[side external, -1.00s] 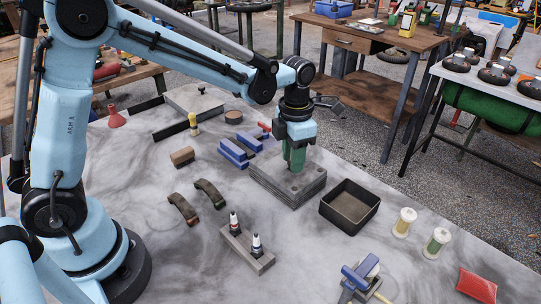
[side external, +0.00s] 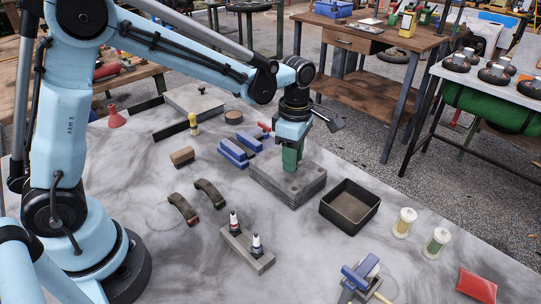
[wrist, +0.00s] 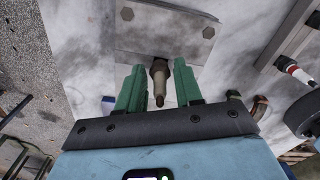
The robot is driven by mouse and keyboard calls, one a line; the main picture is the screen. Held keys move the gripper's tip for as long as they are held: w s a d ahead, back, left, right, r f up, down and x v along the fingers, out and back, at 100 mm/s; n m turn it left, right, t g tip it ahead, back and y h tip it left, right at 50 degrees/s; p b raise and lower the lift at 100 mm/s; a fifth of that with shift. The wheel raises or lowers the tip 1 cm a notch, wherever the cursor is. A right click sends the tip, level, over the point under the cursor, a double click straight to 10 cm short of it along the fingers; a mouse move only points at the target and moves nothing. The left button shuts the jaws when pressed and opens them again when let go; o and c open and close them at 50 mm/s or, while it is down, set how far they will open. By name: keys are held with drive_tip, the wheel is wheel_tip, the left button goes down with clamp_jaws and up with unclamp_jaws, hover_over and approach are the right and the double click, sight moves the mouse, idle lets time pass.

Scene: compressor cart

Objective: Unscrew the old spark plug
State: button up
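The old spark plug (wrist: 159,82), worn and grey-brown, shows in the wrist view, standing out of the metal block (wrist: 135,38). In the side view, the grey block (side external: 312,190) is on the table, and the plug is hidden behind my gripper (side external: 292,163). In the wrist view, the two green fingers of my gripper (wrist: 159,68) stand on either side of the plug, with a narrow gap visible on each side.
An empty dark tray (side external: 338,221) stands right of the block. Blue-jawed clamps (side external: 233,153) lie left of it. Two curved brake shoes (side external: 183,209) (side external: 209,194), two spools (side external: 404,222) (side external: 436,242) and a red packet (side external: 477,285) lie on the table. Open tabletop lies between block and plug holder.

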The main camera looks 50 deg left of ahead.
drive_tip(key=m, duration=1.3)
drive_tip(key=shift+m, duration=0.3)
drive_tip(key=shift+c, duration=0.4)
clamp_jaws()
